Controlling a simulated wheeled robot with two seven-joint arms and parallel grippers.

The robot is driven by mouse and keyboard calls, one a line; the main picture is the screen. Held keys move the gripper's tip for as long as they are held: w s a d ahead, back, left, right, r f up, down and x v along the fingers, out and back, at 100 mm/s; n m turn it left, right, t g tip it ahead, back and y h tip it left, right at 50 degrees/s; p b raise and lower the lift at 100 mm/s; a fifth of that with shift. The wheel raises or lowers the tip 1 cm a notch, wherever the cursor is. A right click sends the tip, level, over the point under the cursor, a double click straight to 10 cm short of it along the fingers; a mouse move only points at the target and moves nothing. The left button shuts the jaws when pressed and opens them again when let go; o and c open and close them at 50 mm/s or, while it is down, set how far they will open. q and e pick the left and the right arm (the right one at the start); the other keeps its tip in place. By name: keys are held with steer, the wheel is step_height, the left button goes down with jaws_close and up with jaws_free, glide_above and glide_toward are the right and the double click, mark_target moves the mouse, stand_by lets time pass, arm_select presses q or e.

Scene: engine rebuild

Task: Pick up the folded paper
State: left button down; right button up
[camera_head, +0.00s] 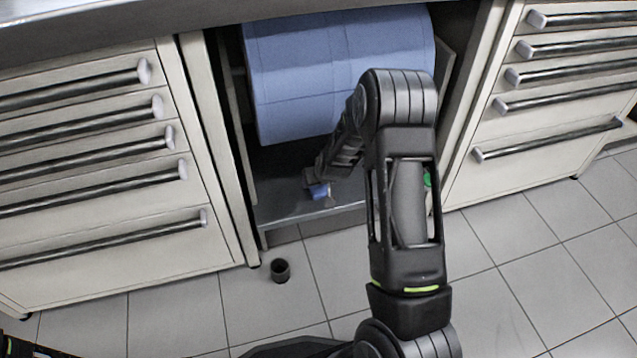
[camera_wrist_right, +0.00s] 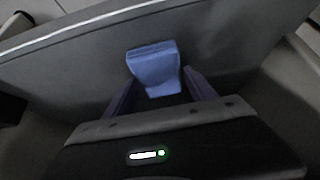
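The folded paper (camera_head: 318,191) is a small blue piece at the front of the cabinet's bottom shelf, below the big blue roll. In the right wrist view the folded paper (camera_wrist_right: 153,66) is a blue block with a wider top, in front of my right gripper (camera_wrist_right: 160,82). Its two fingers are spread, one on each side of the paper's lower part, with a dark gap at the left. I see no clear grip on it. In the head view my right gripper (camera_head: 320,178) reaches down into the cabinet, right at the paper.
A large blue paper roll (camera_head: 335,75) fills the upper cabinet opening. Drawer units stand on the left (camera_head: 90,150) and right (camera_head: 560,75). A small dark cup-like object (camera_head: 280,270) is on the tiled floor. The cabinet walls and shelf edge (camera_head: 310,214) are close to my right gripper.

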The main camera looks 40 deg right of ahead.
steer(key=c, duration=1)
steer(key=shift+r, duration=0.2)
steer(key=shift+r+p, duration=0.5)
steer(key=shift+r, duration=0.1)
steer(key=shift+p+v, duration=0.8)
steer(key=shift+v, duration=0.3)
steer(key=s+a+p, duration=0.1)
steer(key=s+a, duration=0.1)
steer(key=s, duration=0.3)
steer(key=s+a+p, duration=0.1)
steer(key=s, duration=0.4)
steer(key=s+a+p, duration=0.1)
steer(key=s+a, duration=0.1)
steer(key=s, duration=0.4)
steer(key=shift+a+r, duration=0.1)
steer(key=shift+a, duration=0.2)
